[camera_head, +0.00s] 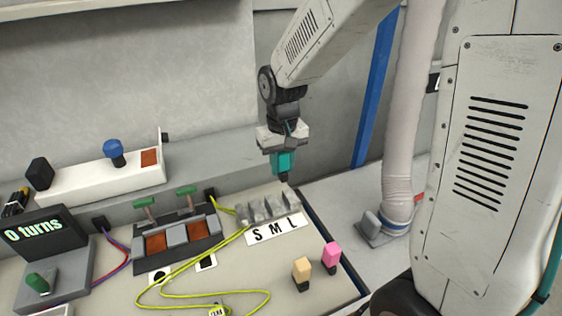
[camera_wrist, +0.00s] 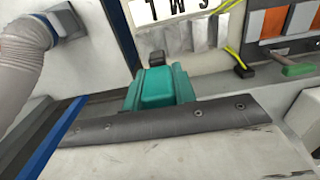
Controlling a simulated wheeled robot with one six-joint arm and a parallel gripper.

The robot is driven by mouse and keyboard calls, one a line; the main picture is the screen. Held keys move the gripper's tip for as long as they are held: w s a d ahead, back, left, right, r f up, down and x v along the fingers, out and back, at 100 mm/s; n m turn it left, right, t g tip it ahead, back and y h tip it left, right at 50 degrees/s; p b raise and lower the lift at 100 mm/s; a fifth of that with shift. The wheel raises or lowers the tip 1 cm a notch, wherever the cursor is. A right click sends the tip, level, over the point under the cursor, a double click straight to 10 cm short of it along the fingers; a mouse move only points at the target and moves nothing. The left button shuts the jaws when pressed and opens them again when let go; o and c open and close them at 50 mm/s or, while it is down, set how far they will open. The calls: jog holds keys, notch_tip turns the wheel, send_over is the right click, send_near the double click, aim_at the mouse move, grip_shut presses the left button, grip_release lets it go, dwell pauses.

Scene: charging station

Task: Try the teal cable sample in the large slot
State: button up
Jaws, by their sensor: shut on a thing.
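My gripper (camera_head: 283,146) is shut on the teal cable sample (camera_head: 282,162). The sample hangs below the fingers with its dark tip down, above the right end of the metal slot block (camera_head: 257,212), near the large slot; it looks apart from the block. A white label (camera_head: 277,234) in front of the block reads S, M, L from left to right. In the wrist view the teal sample (camera_wrist: 158,88) fills the middle, with its dark tip (camera_wrist: 157,59) short of the metal slots (camera_wrist: 190,38) and the upside-down label (camera_wrist: 160,10). Slot openings are not clear.
A beige sample (camera_head: 301,272) and a pink sample (camera_head: 331,255) stand in front of the label. A yellow-green cable (camera_head: 190,268) loops over the table. A unit with two green levers (camera_head: 175,240) is to the left. A display (camera_head: 40,232) reads "0 turns".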

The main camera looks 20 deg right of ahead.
aim_at(283, 181)
jog(key=shift+s+f, duration=0.1)
jog(key=shift+f, duration=2.8)
jog(key=shift+f, duration=1.8)
jog(key=o, duration=1)
jog(key=shift+r, duration=3.85)
